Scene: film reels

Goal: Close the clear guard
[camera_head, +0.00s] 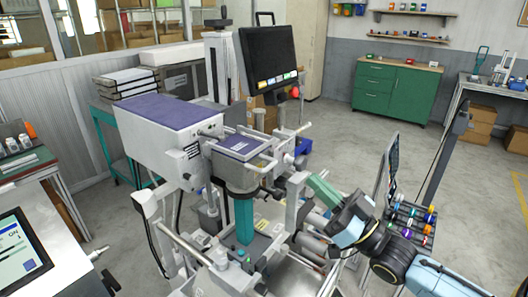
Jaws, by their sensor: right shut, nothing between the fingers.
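The grey machine (157,137) with a purple top stands at the centre of the head view. Its front carries a purple-topped block (241,147), a teal post (244,220) and several metal rods. I cannot pick out the clear guard with certainty among these parts. My right gripper (332,222) reaches in from the lower right, at the right side of the machine's front. It is shut with nothing in it. A green piece (322,189) shows right by its tip; I cannot tell whether they touch. My left gripper is not in view.
A dark monitor (268,55) stands behind the machine. A rack of coloured reels (411,222) is close to my right arm. A touch screen (20,250) is at the lower left, a green cabinet (397,91) at the back. The floor at the right is mostly clear.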

